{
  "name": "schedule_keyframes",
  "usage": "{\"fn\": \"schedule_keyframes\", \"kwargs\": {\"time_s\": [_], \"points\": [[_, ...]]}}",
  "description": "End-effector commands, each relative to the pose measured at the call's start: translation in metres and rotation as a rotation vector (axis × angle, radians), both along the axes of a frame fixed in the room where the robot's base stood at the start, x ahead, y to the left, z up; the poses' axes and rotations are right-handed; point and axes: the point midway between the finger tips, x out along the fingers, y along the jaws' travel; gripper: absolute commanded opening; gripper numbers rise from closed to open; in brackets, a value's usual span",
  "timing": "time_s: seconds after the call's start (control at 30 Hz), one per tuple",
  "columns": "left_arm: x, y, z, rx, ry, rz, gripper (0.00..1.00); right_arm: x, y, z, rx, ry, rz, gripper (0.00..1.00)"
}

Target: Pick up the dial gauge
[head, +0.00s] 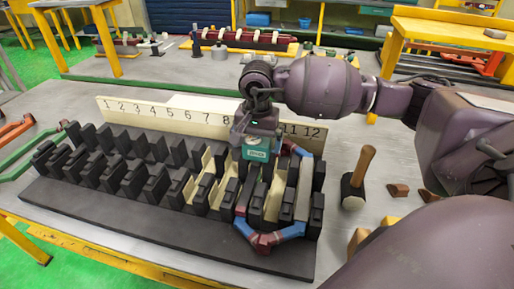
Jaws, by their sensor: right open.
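A small upright unit with a pale round face and a teal, lettered front stands among the slot blocks near the numbers 9 to 11; it looks like the dial gauge (257,153). My right gripper (252,131) points down directly over it, coming in from the right. The gripper is open, but its fingertips are small and blend with the unit, so contact cannot be told. My left gripper is not in view.
A dark slotted stator block (170,236) fills the bench, with a numbered board (180,112) behind. A red and blue coil (264,241) surrounds several right-hand slots. A mallet (355,180) and wooden wedges (398,190) stand to the right.

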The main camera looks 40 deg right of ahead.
Motion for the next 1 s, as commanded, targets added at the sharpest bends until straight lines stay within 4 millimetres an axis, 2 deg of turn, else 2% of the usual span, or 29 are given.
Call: {"fn": "schedule_keyframes", "kwargs": {"time_s": [0.07,0.1,0.43,0.77,0.87,1.0], "points": [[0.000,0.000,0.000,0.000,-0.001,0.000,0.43,0.000,0.000,0.000,0.000,0.000,0.000,1.00],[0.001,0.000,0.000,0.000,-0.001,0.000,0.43,0.000,0.000,0.000,0.000,0.000,0.000,0.97],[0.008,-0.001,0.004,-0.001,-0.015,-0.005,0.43,0.000,0.000,0.000,0.000,0.000,0.000,0.46],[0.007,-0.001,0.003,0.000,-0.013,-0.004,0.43,0.000,0.000,0.006,0.000,-0.001,0.000,0.46],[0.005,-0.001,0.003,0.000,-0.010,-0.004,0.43,0.001,0.000,0.016,-0.002,-0.003,0.000,0.46],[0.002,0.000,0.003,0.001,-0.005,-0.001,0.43,0.001,0.000,0.043,-0.001,-0.005,0.000,0.46]]}}
